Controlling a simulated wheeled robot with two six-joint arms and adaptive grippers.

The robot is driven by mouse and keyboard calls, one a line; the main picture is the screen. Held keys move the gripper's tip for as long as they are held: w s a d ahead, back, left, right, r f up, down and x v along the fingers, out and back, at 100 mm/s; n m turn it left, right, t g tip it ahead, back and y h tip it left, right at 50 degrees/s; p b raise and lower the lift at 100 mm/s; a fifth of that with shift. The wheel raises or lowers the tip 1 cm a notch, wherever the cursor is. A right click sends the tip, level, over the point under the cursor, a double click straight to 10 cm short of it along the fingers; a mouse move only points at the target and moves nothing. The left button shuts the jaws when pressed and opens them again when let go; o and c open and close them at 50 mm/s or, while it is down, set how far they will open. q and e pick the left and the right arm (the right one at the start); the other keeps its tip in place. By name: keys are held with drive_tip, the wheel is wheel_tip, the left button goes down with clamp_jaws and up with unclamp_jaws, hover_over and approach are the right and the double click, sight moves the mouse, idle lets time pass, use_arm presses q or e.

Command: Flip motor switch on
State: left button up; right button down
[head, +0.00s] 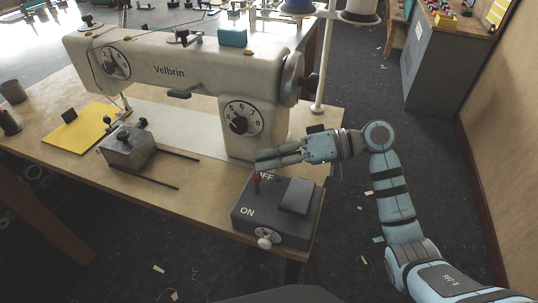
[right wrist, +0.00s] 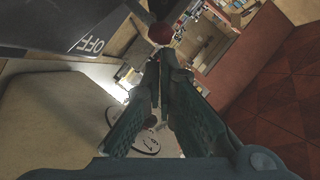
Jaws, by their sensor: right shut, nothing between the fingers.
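The motor switch box (head: 268,222) is dark grey and sits at the front right corner of the sewing table. It has a small red-tipped lever (head: 256,179) between the OFF and ON marks, standing near the OFF end. My right gripper (head: 258,163) is shut and empty, with its fingertips just beside the lever at the OFF end. In the right wrist view the red knob (right wrist: 160,33) is just beyond the closed fingertips (right wrist: 152,62); I cannot tell whether they touch. The OFF mark shows on the box (right wrist: 70,38). My left gripper is not in view.
The cream sewing machine (head: 180,72) stands behind the box on the wooden table (head: 100,235). A metal block (head: 128,150) and yellow cloth (head: 85,128) lie to the left. A grey cabinet (head: 440,75) stands at the back right. Scraps litter the floor.

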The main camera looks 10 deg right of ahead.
drive_tip(key=shift+s+a+r+n+t+h+p, duration=0.2)
drive_tip(key=shift+s+a+r+n+h+p, duration=0.1)
drive_tip(key=shift+s+n, duration=0.15)
drive_tip(key=shift+s+a+r+n+t+h+p, duration=0.2)
drive_tip(key=shift+s+n+p, duration=0.1)
drive_tip(key=shift+n, duration=0.15)
drive_tip(key=shift+s+f, duration=0.1)
drive_tip(key=shift+s, duration=0.15)
drive_tip(key=shift+w, duration=0.1)
drive_tip(key=shift+r+p, duration=0.25)
drive_tip(key=shift+p, duration=0.1)
drive_tip(key=shift+r+p, duration=0.6)
